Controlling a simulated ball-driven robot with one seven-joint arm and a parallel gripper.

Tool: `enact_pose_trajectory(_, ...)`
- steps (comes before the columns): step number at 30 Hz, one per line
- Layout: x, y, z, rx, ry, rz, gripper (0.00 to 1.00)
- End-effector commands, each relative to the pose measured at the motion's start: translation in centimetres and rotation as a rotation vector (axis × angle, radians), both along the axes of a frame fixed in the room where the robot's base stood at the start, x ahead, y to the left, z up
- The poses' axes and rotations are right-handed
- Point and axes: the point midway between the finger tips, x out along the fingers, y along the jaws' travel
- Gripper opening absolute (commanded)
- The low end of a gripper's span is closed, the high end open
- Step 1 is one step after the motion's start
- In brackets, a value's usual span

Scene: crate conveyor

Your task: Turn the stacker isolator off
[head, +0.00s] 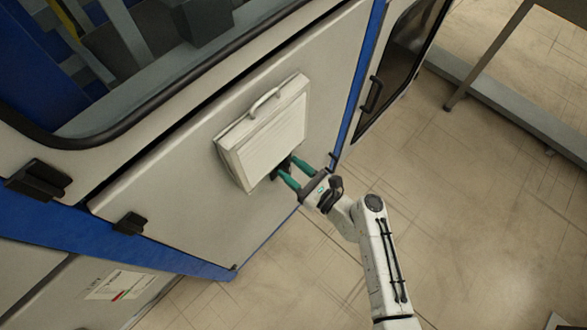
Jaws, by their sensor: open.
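My gripper (293,171) has teal fingers spread apart, close to the pale machine panel. It is just below and right of a white box with a handle (264,132) mounted on that panel. A small dark part (282,166) shows at the fingertips, beside the box's lower right edge. It may be the isolator, but it is too small and too covered by the fingers to tell its shape or its setting. I cannot tell whether the fingers touch it. No label naming the isolator can be read.
Black hinges (131,223) sit on the panel's lower left side. A dark-windowed door with a black handle (371,94) stands right of the blue post. A grey metal frame (490,55) is at the upper right. The tiled floor (470,220) at right is clear.

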Motion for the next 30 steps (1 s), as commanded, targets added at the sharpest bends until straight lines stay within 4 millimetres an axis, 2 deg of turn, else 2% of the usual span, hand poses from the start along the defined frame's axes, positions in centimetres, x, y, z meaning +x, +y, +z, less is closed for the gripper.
enact_pose_trajectory(6, 0.01, 0.00, 0.00, -0.001, -0.001, 0.000, 0.45)
enact_pose_trajectory(20, 0.00, -0.03, 0.00, -0.001, -0.001, 0.000, 0.01)
enact_pose_trajectory(30, -0.05, -0.01, -0.07, -0.011, -0.014, 0.000, 0.00)
